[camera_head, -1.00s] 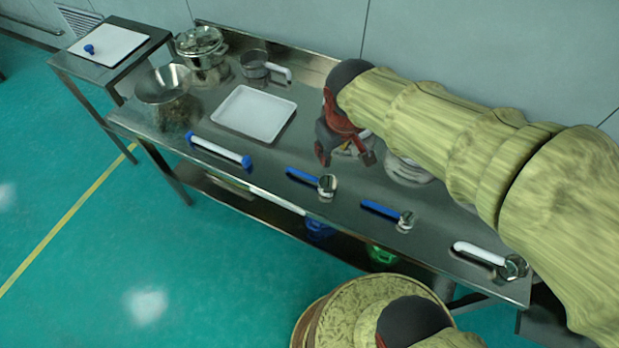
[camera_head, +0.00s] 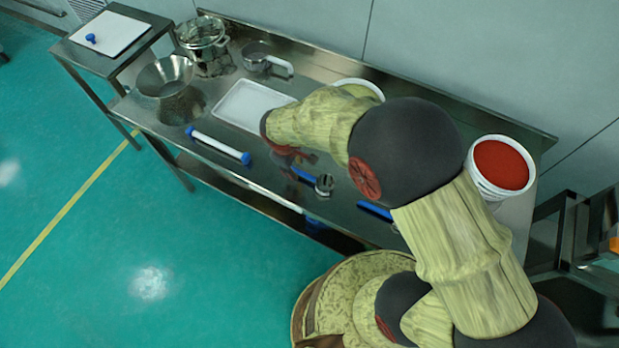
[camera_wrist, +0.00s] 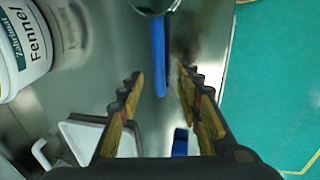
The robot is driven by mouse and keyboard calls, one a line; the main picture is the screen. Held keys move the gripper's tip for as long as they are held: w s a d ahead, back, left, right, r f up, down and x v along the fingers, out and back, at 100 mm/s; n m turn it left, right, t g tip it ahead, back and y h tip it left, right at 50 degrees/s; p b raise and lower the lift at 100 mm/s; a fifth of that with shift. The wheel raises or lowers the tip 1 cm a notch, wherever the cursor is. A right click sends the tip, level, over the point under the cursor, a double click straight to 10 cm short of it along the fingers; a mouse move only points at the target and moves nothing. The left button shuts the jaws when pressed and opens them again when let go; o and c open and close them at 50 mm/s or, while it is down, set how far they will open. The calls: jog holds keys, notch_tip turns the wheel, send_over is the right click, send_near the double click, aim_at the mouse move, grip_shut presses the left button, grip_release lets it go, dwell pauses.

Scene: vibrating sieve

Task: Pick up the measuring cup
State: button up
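A metal cup with a blue handle lies near the table's front edge; its round cup (camera_head: 325,184) shows in the head view. In the wrist view its blue handle (camera_wrist: 158,50) runs between the fingers, and the cup (camera_wrist: 153,4) is cut off at the top edge. My gripper (camera_wrist: 160,80) is open, one finger on each side of the handle, with gaps to both. In the head view my gripper (camera_head: 290,156) hangs low over the table near the handle, partly hidden by my arm. A second blue-handled cup (camera_head: 374,209) is mostly covered by my arm.
A blue-ended rolling pin (camera_head: 218,147) and white tray (camera_head: 235,101) lie left of my gripper. A steel bowl (camera_head: 165,78), pot (camera_head: 203,45) and white-handled steel cup (camera_head: 256,55) stand farther back. A red-filled bucket (camera_head: 500,168) is right; a white Fennel tub (camera_wrist: 22,45) is nearby.

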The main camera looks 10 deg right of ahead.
aim_at(297, 171)
jog(key=shift+w+d+f+b, duration=0.1)
jog(key=shift+d+f+b, duration=0.05)
jog(key=shift+f, duration=0.65)
jog(key=shift+w+d+f+b, duration=0.1)
jog(key=shift+d+f+b, duration=0.05)
jog(key=shift+f, duration=0.6)
jog(key=shift+c, duration=1.2)
grip_shut()
jog(key=shift+r, duration=0.1)
